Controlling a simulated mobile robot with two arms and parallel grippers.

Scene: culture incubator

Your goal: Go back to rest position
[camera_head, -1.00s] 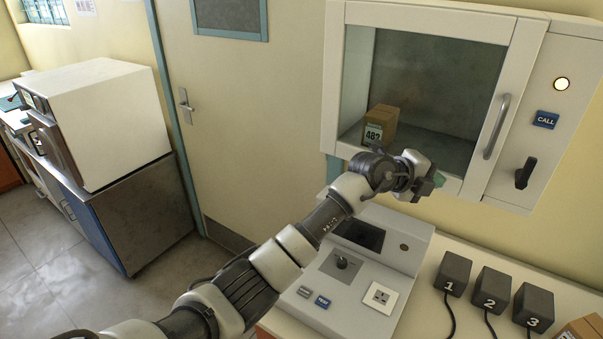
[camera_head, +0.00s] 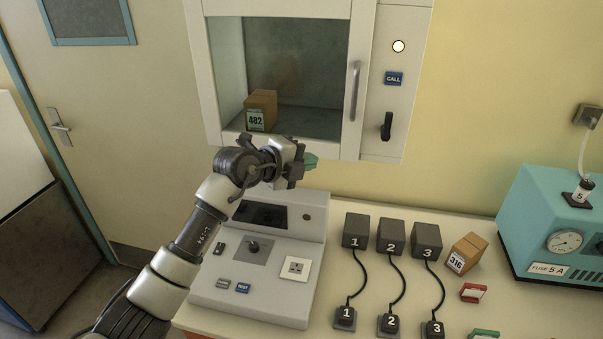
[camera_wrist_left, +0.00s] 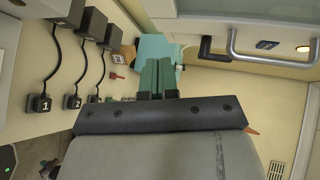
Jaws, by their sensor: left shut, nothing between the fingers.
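My left arm comes in from the lower left in the head view. My left gripper (camera_head: 309,161) is held in front of the lower edge of the wall cabinet (camera_head: 282,8), above the grey test unit (camera_head: 215,292). Its green fingers (camera_wrist_left: 157,77) lie side by side in the left wrist view, shut with nothing between them. A brown box marked 482 (camera_head: 262,106) stands inside the cabinet, behind and left of the gripper and apart from it. My right gripper is not in view.
Black adapters 1 (camera_head: 355,231), 2 (camera_head: 391,235) and 3 (camera_head: 426,240) stand on the counter with cabled plugs in front. A box marked 316 (camera_head: 467,253) and a teal device with a gauge (camera_head: 532,222) are at the right. A door (camera_head: 115,130) is at the left.

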